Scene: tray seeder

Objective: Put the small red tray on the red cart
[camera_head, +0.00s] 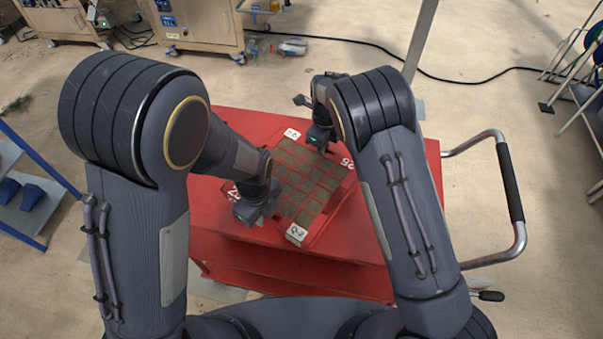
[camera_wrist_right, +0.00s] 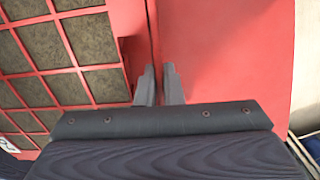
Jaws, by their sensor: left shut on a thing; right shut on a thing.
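The small red tray (camera_head: 323,203) is a red grid with brown-green cells and white labels at its corners. It sits on or just above the top of the red cart (camera_head: 225,222); I cannot tell if it touches. My left gripper (camera_head: 262,213) is at the tray's left edge, shut on it. My right gripper (camera_head: 322,146) is at the tray's far edge. In the right wrist view, the right gripper's fingers (camera_wrist_right: 159,84) pinch the tray's red rim (camera_wrist_right: 128,38), with the cart top (camera_wrist_right: 215,60) beside it.
The cart's metal handle with a black grip (camera_head: 510,182) sticks out on the right. A blue-framed rack (camera_head: 35,205) stands at the left. Wooden-sided machines (camera_head: 195,22) and a black cable (camera_head: 440,75) lie beyond the cart.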

